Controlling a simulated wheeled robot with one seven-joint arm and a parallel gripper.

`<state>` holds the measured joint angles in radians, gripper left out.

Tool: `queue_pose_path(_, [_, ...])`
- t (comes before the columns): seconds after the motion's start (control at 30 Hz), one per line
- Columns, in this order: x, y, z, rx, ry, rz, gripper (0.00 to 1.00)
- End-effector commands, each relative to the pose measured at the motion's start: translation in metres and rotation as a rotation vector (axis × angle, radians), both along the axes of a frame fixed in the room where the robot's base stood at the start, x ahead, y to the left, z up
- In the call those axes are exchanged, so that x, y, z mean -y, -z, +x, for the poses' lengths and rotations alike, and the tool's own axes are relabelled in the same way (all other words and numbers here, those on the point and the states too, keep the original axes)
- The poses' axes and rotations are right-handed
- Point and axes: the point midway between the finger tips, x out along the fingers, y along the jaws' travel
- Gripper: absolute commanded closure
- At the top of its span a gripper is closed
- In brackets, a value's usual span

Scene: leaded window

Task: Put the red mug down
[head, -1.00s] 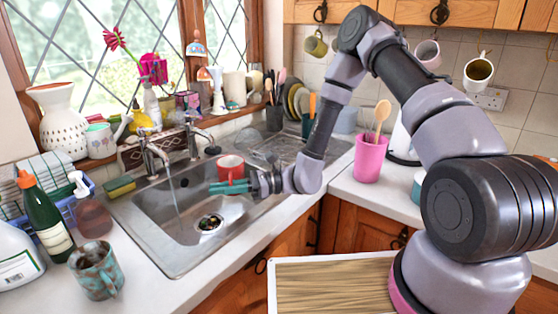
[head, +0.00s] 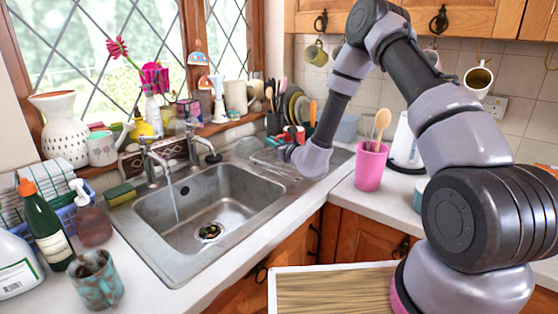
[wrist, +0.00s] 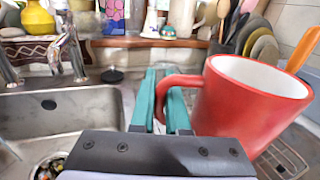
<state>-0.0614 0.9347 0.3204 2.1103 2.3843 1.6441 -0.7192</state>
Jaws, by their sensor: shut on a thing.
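The red mug (wrist: 245,105) is upright at the right of the wrist view, its white inside showing. Its handle lies between the two green fingers of my gripper (wrist: 163,75), which is shut on it. In the head view the red mug (head: 298,132) shows only in part, behind my wrist, over the back of the metal draining board (head: 260,164). My gripper (head: 275,141) also shows there, small. I cannot tell whether the mug's base touches the board; its base is hidden.
The sink basin (head: 210,205), with the tap (head: 150,160) running, is left of the draining board. Plates (head: 296,104) and a dark utensil pot (head: 274,123) stand close behind the mug. A pink utensil pot (head: 370,166) stands to the right.

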Motion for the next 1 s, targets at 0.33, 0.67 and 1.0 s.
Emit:
queue_pose_path(0.33, [-0.001,0.037,0.000,0.001,-0.002,0.001,1.00])
queue_pose_path(0.67, [-0.001,0.067,0.000,0.003,-0.003,-0.001,1.00])
queue_pose_path(1.0, [-0.001,0.069,-0.001,0.001,-0.003,0.000,0.57])
